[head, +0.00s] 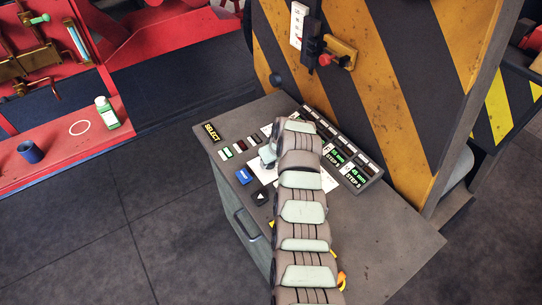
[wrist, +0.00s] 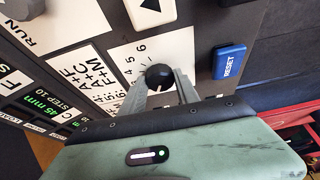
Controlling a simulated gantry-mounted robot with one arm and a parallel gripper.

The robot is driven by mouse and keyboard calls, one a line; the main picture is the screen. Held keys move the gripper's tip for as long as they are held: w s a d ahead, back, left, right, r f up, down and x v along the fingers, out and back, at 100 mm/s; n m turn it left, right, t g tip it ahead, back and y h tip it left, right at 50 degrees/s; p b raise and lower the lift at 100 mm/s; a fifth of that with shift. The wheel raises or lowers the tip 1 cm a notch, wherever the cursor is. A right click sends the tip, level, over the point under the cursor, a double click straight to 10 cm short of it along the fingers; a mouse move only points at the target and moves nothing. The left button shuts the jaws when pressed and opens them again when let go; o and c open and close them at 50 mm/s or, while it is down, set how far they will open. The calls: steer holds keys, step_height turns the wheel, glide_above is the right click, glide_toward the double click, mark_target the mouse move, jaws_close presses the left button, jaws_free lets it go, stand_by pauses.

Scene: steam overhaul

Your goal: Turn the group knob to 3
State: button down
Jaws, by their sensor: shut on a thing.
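The group knob (wrist: 158,77) is a small round black knob on a white label plate on the grey control panel. In the wrist view my gripper (wrist: 160,88) has one grey finger on each side of it and is shut on it. The numbers 4, 5 and 6 show on the plate beside the knob. The rest of its scale is hidden by the knob and fingers, and I cannot make out a pointer. In the head view my gripper (head: 267,155) is over the panel, and my arm and gripper hide the knob.
A blue RESET button (wrist: 229,62) is close beside the knob. A white arrow button (wrist: 150,10) and a mode label (wrist: 82,85) are nearby. In the head view, a display strip (head: 345,160) runs along the panel's back. A striped yellow-black wall (head: 400,90) rises behind the panel.

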steer(key=m, duration=0.1)
steer(key=m+h+p, duration=0.1)
steer(key=m, duration=0.1)
steer(key=m+p, duration=0.1)
steer(key=shift+a+t+h, duration=0.3)
steer(key=shift+a, duration=0.05)
steer(key=shift+a+m+h+b, duration=0.1)
steer(key=shift+m+h+b, duration=0.65)
steer(key=shift+m, duration=1.75)
steer(key=shift+f, duration=0.1)
steer(key=c, duration=0.9)
jaws_free()
steer(key=v, duration=1.1)
steer(key=shift+w+a, duration=0.1)
